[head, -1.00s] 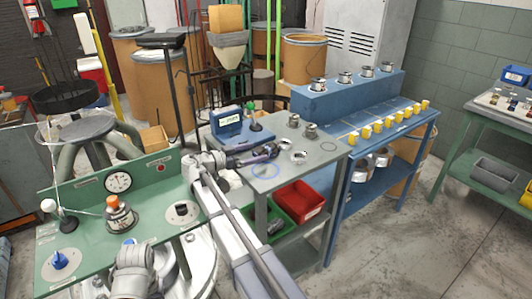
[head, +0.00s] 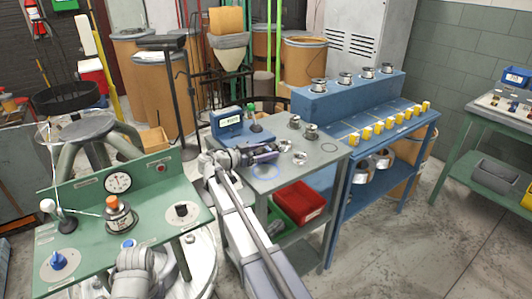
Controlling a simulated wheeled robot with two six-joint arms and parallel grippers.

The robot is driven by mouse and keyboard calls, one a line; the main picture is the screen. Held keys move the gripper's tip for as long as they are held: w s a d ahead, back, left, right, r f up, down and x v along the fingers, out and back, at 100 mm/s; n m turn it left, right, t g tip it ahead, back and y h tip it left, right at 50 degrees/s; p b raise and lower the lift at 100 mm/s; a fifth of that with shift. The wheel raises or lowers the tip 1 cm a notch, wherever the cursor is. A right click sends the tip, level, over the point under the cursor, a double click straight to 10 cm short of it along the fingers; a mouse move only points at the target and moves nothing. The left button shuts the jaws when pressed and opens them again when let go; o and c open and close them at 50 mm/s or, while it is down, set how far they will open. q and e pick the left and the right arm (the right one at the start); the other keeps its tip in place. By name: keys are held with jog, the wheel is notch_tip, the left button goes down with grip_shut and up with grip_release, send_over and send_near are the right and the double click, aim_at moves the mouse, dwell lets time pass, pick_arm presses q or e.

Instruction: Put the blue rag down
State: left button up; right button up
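No blue rag can be made out for sure. A small blue patch (head: 128,243) shows on the green panel beside my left wrist, and I cannot tell what it is. My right gripper (head: 272,154) is over the grey table (head: 318,165), just behind a blue ring outline (head: 265,172) marked on its top. The gripper is dark and seen from the side; its fingers are too small to tell if they are open or hold anything. My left arm's grey wrist is at the bottom, over the green panel's front edge; its gripper is hidden.
A blue scale (head: 227,122), a green-topped bottle (head: 254,123) and metal parts (head: 311,131) stand on the grey table. A red bin (head: 300,201) is on the shelf below. The green panel (head: 85,228) has a gauge and an orange-capped bottle (head: 119,211).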

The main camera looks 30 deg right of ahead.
aim_at(266, 146)
jog(key=c, duration=1.1)
jog(key=shift+r, duration=0.15)
notch_tip(266, 146, up, 10)
jog(key=p, duration=1)
